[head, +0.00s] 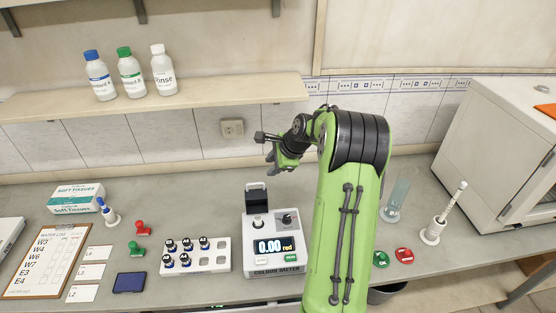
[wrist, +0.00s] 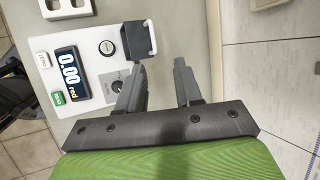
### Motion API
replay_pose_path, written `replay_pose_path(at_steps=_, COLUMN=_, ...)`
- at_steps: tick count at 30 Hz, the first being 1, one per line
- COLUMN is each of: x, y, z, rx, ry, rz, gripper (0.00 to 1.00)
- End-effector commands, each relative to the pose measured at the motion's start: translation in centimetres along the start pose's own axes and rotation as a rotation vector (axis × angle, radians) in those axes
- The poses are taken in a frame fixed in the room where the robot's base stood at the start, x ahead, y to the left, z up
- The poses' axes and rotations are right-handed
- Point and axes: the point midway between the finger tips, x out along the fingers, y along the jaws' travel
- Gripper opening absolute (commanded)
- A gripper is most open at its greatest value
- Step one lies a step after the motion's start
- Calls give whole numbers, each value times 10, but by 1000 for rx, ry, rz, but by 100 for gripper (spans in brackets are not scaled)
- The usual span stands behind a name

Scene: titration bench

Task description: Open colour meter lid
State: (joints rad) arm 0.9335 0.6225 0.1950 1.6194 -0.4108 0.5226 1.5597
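The round well (head: 258,222) in front of the lid is uncovered. The wrist view shows the meter (wrist: 85,18), the lid (wrist: 134,41) and the well (wrist: 107,47) too. My gripper (head: 266,148) is above and behind the meter. In the wrist view my gripper (wrist: 159,66) is open and empty, its fingertips apart from the lid and handle.
A vial rack (head: 195,256) stands left of the meter. A glass cylinder (head: 396,200) and red and green caps are to the right. A shelf (head: 200,98) with bottles hangs behind. Bench behind the meter is clear.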

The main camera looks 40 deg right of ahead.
Motion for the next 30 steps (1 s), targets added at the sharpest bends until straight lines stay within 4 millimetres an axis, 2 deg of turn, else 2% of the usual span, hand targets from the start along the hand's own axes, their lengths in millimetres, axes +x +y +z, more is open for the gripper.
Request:
replay_pose_path(at_steps=1, x=-13, y=-1, z=-1, rx=1, ry=2, rz=-4, gripper=35)
replay_pose_path(at_steps=3, x=-27, y=-1, z=0, rx=0, ry=1, rz=-3, gripper=35)
replay_pose_path(at_steps=7, x=-42, y=0, z=0, rx=1, ry=-1, rz=-1, gripper=35)
replay_pose_path(at_steps=25, x=-45, y=0, z=3, rx=-8, ry=0, rz=2, gripper=35)
replay_pose_path(at_steps=28, x=-52, y=7, z=26, rx=-119, ry=15, rz=16, gripper=35)
replay_pose_path(at_steps=30, x=-63, y=22, z=58, rx=-285, ry=36, rz=41, gripper=35)
